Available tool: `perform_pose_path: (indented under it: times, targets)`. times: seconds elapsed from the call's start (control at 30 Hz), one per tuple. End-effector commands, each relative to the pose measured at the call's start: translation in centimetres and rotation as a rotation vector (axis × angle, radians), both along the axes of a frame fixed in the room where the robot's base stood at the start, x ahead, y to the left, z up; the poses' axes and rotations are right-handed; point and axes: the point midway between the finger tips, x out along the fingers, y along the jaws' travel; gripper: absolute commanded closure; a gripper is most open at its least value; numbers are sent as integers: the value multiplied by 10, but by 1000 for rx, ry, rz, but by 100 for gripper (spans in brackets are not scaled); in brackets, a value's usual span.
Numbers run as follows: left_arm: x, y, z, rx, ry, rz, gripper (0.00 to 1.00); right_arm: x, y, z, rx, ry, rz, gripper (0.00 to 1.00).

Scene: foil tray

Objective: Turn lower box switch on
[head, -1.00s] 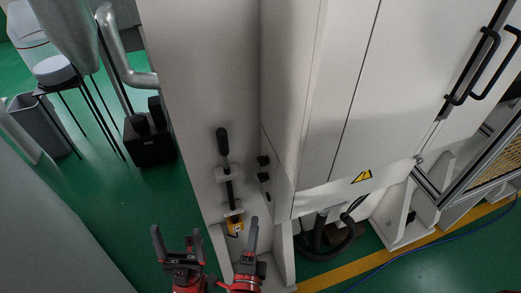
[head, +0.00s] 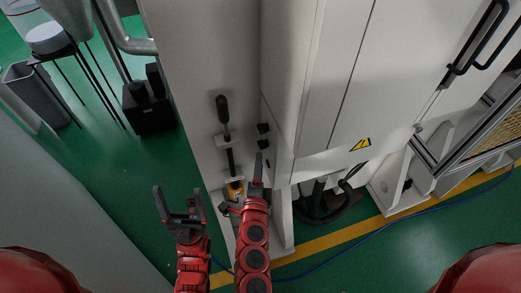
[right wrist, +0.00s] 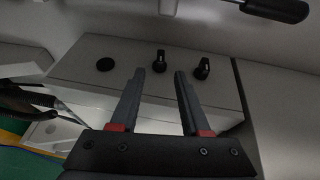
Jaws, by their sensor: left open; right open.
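The box with the switches (right wrist: 85,85) is a pale panel with two black knobs and a black round disc (right wrist: 105,64). The lower switch (right wrist: 160,60) appears to be the middle knob, in front of the fingertips and between them in the right wrist view; the other knob (right wrist: 202,68) is to its right. In the head view the lower knob (head: 264,142) sits under the upper one (head: 263,128). My right gripper (head: 241,186) is open, just below the knobs; its fingers (right wrist: 160,75) hold nothing. My left gripper (head: 180,203) is open and empty over the floor.
A white cabinet (head: 350,90) stands to the right. Black hoses (head: 322,205) lie below it.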

Motion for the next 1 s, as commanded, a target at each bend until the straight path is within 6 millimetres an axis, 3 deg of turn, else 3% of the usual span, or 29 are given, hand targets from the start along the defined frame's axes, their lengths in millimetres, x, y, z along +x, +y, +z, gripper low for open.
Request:
perform_pose_path:
  times: [0.2,0.4,0.83,1.0]
  targets:
    - [0,0,-2,0,0,0,17,36,-4,-2,2,-2,-3,54]
    - [0,0,-1,0,0,0,17,60,-5,-6,1,-1,0,54]
    - [0,0,-1,0,0,0,17,69,-5,-7,0,0,2,54]
    - [0,0,-1,0,0,0,17,69,-5,-7,1,0,2,83]
